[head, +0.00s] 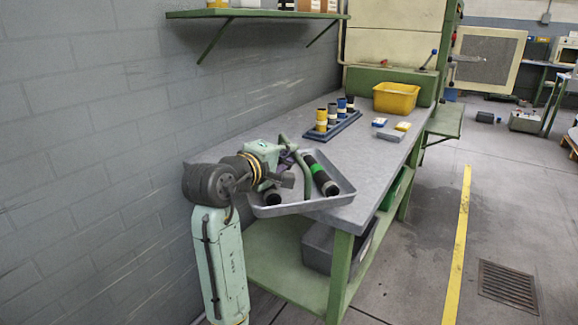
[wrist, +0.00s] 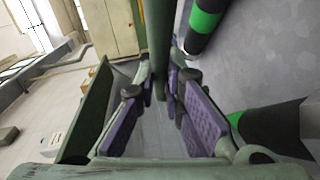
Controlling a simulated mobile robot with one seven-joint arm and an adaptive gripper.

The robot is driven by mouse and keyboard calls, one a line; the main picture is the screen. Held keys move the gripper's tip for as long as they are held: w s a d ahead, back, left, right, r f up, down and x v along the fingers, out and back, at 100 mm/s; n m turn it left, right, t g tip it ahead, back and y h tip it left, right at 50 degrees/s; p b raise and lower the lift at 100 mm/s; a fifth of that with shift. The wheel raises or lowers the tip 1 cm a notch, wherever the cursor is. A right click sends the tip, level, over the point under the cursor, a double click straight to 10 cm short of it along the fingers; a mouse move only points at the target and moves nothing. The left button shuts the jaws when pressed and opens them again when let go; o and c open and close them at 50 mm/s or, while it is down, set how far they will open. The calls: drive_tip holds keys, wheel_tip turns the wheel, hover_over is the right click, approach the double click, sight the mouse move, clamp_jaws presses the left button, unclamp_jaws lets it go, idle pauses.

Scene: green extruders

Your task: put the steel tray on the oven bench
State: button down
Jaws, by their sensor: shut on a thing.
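Where the bar joins the tray is hidden.
A blue rack (head: 340,128) with yellow, grey and blue cylinders, small boxes (head: 392,134) and a yellow bin (head: 396,97) stand farther back on the bench. A wall shelf (head: 255,14) is above. The bench middle near the front edge is clear.

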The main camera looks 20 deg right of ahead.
drive_tip(key=shift+f, duration=1.7)
drive_tip(key=c, duration=1.7)
unclamp_jaws()
drive_tip(key=shift+f, duration=0.1)
